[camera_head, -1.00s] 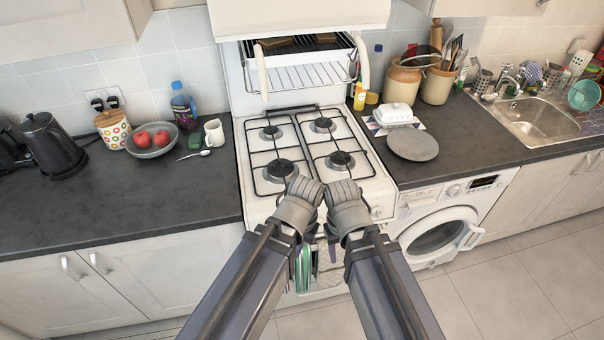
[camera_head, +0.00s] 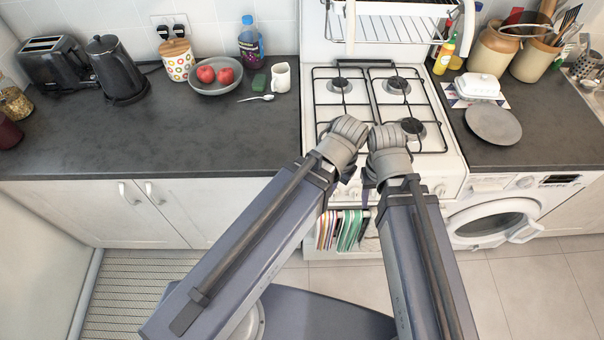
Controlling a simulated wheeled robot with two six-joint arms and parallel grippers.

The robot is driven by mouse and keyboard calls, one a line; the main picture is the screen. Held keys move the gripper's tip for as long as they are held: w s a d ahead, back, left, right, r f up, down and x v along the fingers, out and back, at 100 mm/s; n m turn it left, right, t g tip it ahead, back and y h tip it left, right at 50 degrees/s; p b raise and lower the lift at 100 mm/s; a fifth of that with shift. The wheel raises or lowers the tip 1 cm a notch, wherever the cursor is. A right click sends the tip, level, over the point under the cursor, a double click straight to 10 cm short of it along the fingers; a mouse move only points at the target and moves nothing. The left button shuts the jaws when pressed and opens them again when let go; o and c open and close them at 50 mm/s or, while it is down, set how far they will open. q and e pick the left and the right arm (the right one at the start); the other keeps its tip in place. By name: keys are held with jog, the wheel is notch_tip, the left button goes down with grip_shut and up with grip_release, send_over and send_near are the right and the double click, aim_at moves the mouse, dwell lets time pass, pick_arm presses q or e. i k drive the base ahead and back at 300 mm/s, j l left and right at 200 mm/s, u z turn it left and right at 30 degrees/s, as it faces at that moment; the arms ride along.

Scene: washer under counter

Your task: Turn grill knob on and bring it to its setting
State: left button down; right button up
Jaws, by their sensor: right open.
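The white cooker (camera_head: 455,172) stands in the right half of the head view, with a hob on top. Its front control panel is partly covered by my arms. One pale knob (camera_head: 440,190) shows at the panel's right end; I cannot tell which knob is the grill's. My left gripper (camera_head: 344,138) is over the cooker's front edge, and I cannot see its jaw gap. My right gripper (camera_head: 388,150) is just to its right, open, also over the front edge. Contact with any knob is hidden.
A grill rack (camera_head: 395,25) sits above the hob. Striped towels (camera_head: 342,230) hang on the cooker front. Kettle (camera_head: 116,70), fruit bowl (camera_head: 218,85) and mug (camera_head: 281,78) stand on the left counter. A washer (camera_head: 495,222) is at right, its door seemingly ajar. Left counter front is clear.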

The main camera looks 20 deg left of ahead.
aim_at(374, 191)
jog(key=i+j, duration=0.35)
jog(key=k+l, duration=0.45)
jog(key=k+j+z, duration=0.1)
jog(key=z, duration=0.35)
jog(key=k+l+z, duration=0.15)
jog(key=z, duration=0.2)
